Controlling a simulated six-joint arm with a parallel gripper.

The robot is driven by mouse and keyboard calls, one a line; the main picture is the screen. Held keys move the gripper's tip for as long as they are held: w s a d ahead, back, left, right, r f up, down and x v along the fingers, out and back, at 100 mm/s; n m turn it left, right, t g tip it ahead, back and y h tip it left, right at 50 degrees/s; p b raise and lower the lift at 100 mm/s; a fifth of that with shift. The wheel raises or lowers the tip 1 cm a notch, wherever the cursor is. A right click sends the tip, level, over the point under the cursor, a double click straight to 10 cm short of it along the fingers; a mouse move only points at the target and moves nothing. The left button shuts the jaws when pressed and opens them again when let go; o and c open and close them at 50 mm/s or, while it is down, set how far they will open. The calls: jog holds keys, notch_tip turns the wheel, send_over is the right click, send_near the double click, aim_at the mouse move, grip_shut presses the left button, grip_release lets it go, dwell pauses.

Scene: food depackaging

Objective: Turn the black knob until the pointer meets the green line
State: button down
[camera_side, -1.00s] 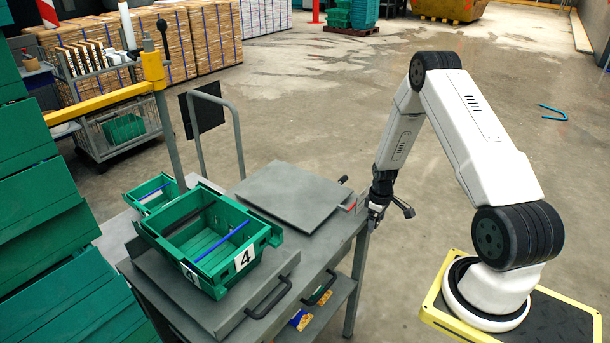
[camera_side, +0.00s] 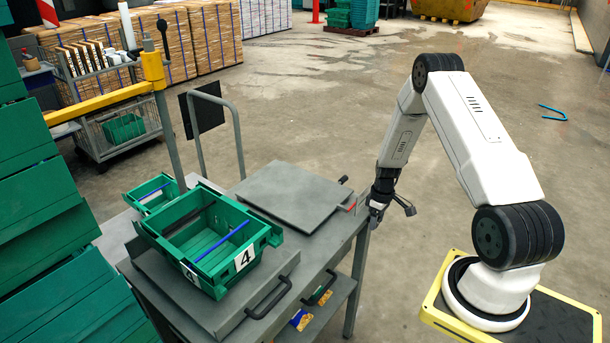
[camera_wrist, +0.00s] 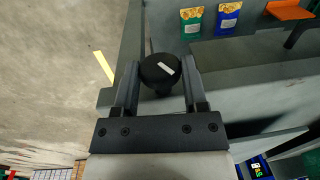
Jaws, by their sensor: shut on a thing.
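The black knob (camera_wrist: 158,76) shows in the wrist view between my gripper's two fingers, with a pale pointer mark (camera_wrist: 166,68) on its face, slanting down to the right. My gripper (camera_wrist: 158,88) is shut on the knob, one finger on each side. In the side view my gripper (camera_side: 377,210) is at the right edge of the grey table, and the knob itself cannot be made out there. I cannot make out a green line in either view.
A grey worktable (camera_side: 318,243) carries a grey plate (camera_side: 292,195) and a green crate (camera_side: 205,236) marked 4. In the wrist view a green packet (camera_wrist: 192,20) and a blue packet (camera_wrist: 228,17) lie beyond the knob.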

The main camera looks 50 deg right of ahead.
jog(key=shift+d+y, duration=0.15)
jog(key=shift+y, duration=0.25)
jog(key=shift+d+y, duration=0.15)
jog(key=shift+y, duration=0.95)
jog(key=shift+d+f+y, duration=0.15)
jog(key=shift+y, duration=1.55)
jog(key=shift+c, duration=0.8)
grip_release()
